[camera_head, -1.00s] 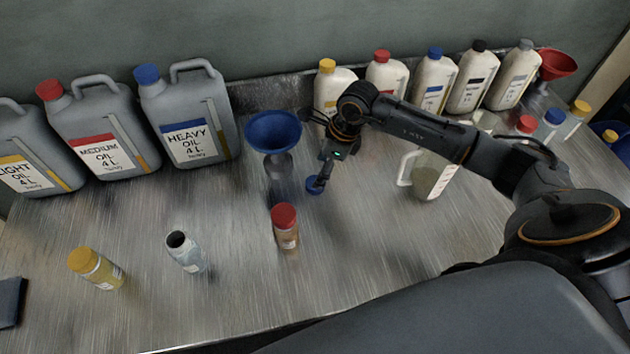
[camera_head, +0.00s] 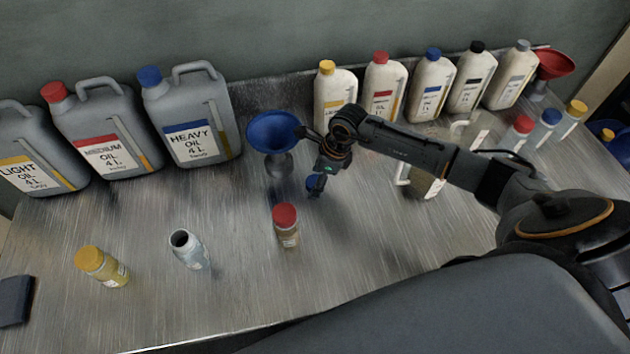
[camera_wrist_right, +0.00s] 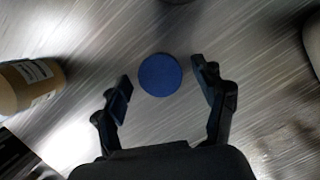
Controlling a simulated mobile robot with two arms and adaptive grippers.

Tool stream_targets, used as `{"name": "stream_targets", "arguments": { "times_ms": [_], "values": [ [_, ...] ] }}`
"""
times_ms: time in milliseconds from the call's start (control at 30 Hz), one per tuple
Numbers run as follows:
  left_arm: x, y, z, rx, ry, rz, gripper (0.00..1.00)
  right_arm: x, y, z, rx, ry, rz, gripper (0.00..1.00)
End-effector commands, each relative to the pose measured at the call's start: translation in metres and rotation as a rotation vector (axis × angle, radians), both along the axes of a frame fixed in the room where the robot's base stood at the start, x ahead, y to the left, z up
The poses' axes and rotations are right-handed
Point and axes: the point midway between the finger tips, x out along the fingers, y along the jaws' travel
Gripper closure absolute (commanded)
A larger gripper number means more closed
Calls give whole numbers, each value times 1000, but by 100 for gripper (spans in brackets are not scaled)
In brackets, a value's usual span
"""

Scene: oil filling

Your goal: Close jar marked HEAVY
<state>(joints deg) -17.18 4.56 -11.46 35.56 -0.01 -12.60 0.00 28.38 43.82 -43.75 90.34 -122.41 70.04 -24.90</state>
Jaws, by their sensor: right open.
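The open jar (camera_head: 191,250) has no lid and stands upright on the front left of the steel table; its label is too small to read. A blue lid (camera_head: 312,182) lies on the table near the middle, partly hidden by my right gripper (camera_head: 318,190) in the head view. In the right wrist view the blue lid (camera_wrist_right: 160,75) lies just beyond and between the fingertips of my right gripper (camera_wrist_right: 160,88). The right gripper is open and empty, above the table and pointing down. My left gripper is not in view.
A red-capped jar (camera_head: 286,226) stands close in front of the right gripper, a yellow-capped jar (camera_head: 103,267) at front left. A blue funnel (camera_head: 273,132) stands behind the lid. Large canisters (camera_head: 190,118) and several bottles (camera_head: 383,85) line the back. The front middle is clear.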

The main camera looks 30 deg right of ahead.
Motion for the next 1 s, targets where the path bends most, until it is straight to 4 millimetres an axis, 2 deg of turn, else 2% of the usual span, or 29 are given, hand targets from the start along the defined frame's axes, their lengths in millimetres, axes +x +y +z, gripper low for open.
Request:
{"name": "stream_targets", "arguments": {
  "times_ms": [67,233,267,767,967,1000],
  "values": [
    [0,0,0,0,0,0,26,0,0,0,0,0,0,29],
    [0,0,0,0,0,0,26,0,0,1,0,0,0,63],
    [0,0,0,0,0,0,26,0,0,1,0,0,0,66],
    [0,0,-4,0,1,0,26,1,0,5,0,-2,2,66],
    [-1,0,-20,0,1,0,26,2,-1,29,-2,-7,2,66],
    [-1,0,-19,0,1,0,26,-5,-1,36,-2,-4,3,66]
  ]
}}
